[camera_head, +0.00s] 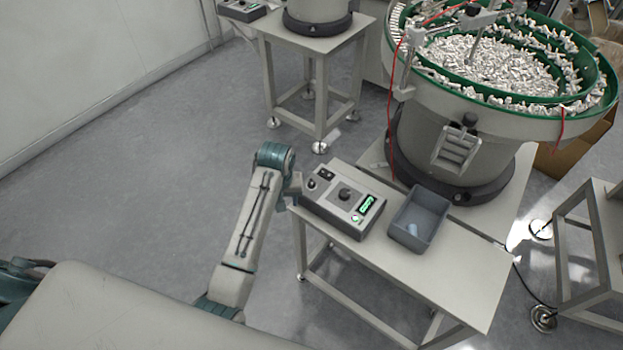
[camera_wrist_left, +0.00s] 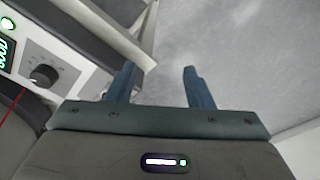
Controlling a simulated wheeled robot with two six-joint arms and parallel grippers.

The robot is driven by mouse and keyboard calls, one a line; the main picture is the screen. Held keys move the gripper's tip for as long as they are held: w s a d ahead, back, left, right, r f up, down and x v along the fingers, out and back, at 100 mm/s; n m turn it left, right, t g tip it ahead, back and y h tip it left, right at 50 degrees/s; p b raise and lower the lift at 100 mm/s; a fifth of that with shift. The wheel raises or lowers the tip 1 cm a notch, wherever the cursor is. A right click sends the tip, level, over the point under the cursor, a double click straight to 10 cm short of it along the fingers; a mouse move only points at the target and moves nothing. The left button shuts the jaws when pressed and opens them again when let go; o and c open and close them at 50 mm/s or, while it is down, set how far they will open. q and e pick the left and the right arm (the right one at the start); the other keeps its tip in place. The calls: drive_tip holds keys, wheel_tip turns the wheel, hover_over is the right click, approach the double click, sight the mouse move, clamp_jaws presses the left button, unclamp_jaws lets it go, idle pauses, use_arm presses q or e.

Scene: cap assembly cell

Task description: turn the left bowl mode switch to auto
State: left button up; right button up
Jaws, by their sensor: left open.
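The control box (camera_head: 343,203) sits on the near table beside the large bowl feeder (camera_head: 450,130). Its sloped face has a large black dial (camera_head: 345,194), a lit green display, a green button, a small knob (camera_head: 311,184) and a black rocker (camera_head: 326,174). I cannot read which control is the mode switch or its position. In the left wrist view the dial (camera_wrist_left: 43,74) and display are at the left edge. My left gripper (camera_wrist_left: 160,82) is open and empty, with floor and a table edge beyond its fingers. In the head view my left wrist is just left of the box.
A grey bin (camera_head: 419,217) with a small pale part stands right of the box on the table (camera_head: 440,275). Another table (camera_head: 318,45) with a feeder base stands behind. A red cable hangs by the bowl. Floor left of my arm is clear.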

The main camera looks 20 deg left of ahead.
use_arm(q)
wheel_tip(320, 180, up, 7)
drive_tip(key=n+g, duration=0.1)
hover_over(311, 182)
wheel_tip(311, 182, down, 11)
drive_tip(key=shift+w+r+p, duration=0.1)
drive_tip(key=shift+p, duration=0.45)
drive_tip(key=c, duration=1)
